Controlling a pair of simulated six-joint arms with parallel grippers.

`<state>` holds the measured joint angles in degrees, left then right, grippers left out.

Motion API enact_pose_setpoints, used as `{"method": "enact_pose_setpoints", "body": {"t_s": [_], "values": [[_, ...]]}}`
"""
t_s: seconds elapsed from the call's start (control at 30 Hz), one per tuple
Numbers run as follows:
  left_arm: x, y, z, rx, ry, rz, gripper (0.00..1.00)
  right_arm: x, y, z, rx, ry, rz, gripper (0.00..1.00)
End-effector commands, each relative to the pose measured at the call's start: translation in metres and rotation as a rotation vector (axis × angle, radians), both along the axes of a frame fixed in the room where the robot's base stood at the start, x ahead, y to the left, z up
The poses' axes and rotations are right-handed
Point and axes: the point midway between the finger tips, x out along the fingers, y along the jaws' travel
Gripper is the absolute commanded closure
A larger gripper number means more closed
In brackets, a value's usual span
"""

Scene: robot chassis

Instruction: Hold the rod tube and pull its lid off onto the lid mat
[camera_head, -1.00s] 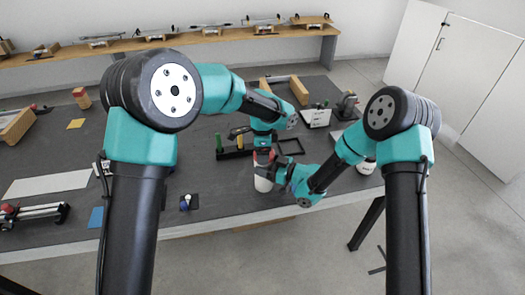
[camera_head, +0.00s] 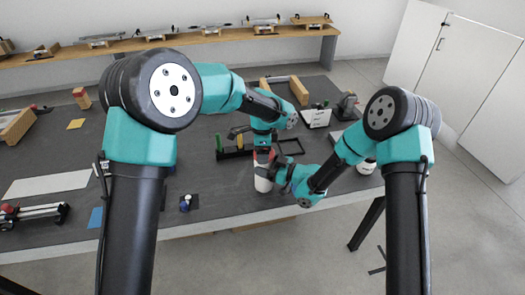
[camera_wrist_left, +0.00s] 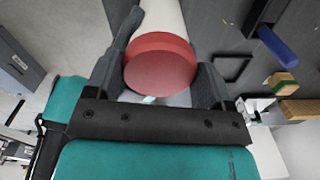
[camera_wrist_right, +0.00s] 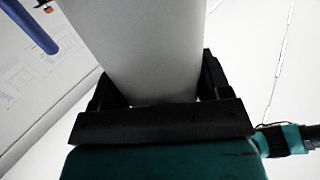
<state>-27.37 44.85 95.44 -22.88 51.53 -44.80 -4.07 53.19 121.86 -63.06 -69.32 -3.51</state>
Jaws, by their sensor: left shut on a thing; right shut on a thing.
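The rod tube (camera_head: 262,184) is a white cylinder standing upright near the table's front edge. Its red lid (camera_wrist_left: 160,72) is at the tube's top, and the left wrist view shows it against the white tube body (camera_wrist_left: 168,15). My left gripper (camera_wrist_left: 163,62) is shut on the red lid from above. My right gripper (camera_wrist_right: 150,85) is shut on the white tube wall (camera_wrist_right: 145,40) from the side. In the head view the grippers partly hide the lid and upper tube. I cannot tell which marked area is the lid mat; a black square outline (camera_head: 290,146) lies just behind.
A black rack (camera_head: 234,152) with a green rod stands behind the tube. A small blue-topped item (camera_head: 186,203) sits to the left. The front table between the blue-topped item and tube is clear.

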Motion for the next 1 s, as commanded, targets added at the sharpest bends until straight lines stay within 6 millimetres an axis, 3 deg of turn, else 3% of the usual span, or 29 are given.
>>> {"method": "enact_pose_setpoints", "body": {"t_s": [1.0], "values": [[0.0,0.0,0.02,0.0,0.0,0.0,0.53,0.0,0.0,0.0,0.0,0.0,0.0,0.72]]}}
